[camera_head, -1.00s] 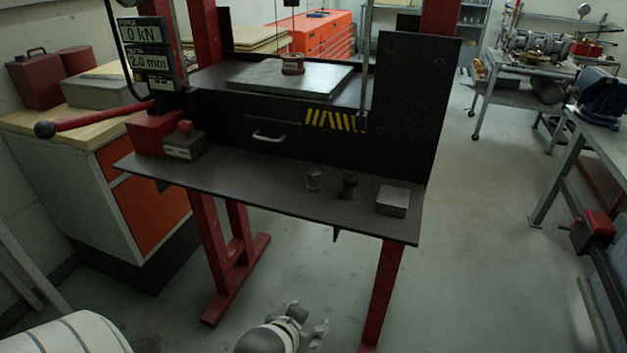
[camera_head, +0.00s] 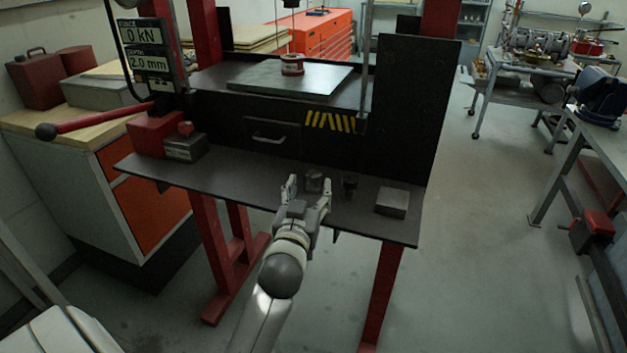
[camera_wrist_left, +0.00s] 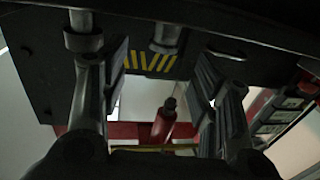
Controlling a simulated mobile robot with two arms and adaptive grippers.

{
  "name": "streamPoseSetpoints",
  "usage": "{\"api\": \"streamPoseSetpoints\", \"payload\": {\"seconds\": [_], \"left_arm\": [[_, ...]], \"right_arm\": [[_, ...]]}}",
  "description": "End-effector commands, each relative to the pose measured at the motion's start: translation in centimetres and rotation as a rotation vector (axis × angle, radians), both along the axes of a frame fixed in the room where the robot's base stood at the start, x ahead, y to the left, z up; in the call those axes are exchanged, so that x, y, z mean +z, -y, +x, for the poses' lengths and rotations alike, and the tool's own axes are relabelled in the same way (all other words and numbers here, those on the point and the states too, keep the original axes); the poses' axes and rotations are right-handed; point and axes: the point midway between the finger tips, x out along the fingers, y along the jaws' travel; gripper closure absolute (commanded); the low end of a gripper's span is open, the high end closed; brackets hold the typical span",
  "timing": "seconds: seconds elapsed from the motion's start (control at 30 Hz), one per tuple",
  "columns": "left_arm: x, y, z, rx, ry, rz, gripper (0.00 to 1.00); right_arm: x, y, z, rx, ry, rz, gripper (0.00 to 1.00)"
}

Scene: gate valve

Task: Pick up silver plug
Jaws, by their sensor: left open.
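The silver plug (camera_head: 314,182) is a small grey cylindrical piece on the dark shelf (camera_head: 240,178) of the press. In the left wrist view it shows at the top (camera_wrist_left: 167,38), between the spread fingers. My left gripper (camera_head: 308,194) is open at the front edge of the shelf, its fingertips reaching toward the plug. The plug shows in the gap between the tips, a little beyond them; contact is not visible. The fingers also show wide apart in the left wrist view (camera_wrist_left: 160,85). My right gripper is not in view.
A darker small part (camera_head: 350,187) stands close to the right of the plug. A grey block (camera_head: 392,201) lies farther right. A red-topped box (camera_head: 185,146) sits at the shelf's left. A drawer (camera_head: 270,137) and black panel rise behind. The shelf is clear left of the plug.

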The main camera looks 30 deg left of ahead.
Motion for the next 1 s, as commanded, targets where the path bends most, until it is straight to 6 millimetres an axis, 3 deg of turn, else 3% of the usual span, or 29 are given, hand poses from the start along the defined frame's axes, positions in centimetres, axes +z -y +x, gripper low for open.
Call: {"api": "streamPoseSetpoints", "payload": {"seconds": [0.4, 0.7, 1.0], "left_arm": [[-0.5, -2.2, 4.3, 0.000, -0.003, 0.002, 0.43], [-0.7, -2.3, 4.6, 0.000, -0.003, 0.001, 0.44], [-0.7, -2.3, 4.6, 0.000, -0.004, 0.001, 0.83]], "right_arm": [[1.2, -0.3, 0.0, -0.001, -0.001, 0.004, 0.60], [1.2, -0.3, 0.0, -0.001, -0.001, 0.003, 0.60], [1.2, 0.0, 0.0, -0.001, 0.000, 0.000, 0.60]]}}
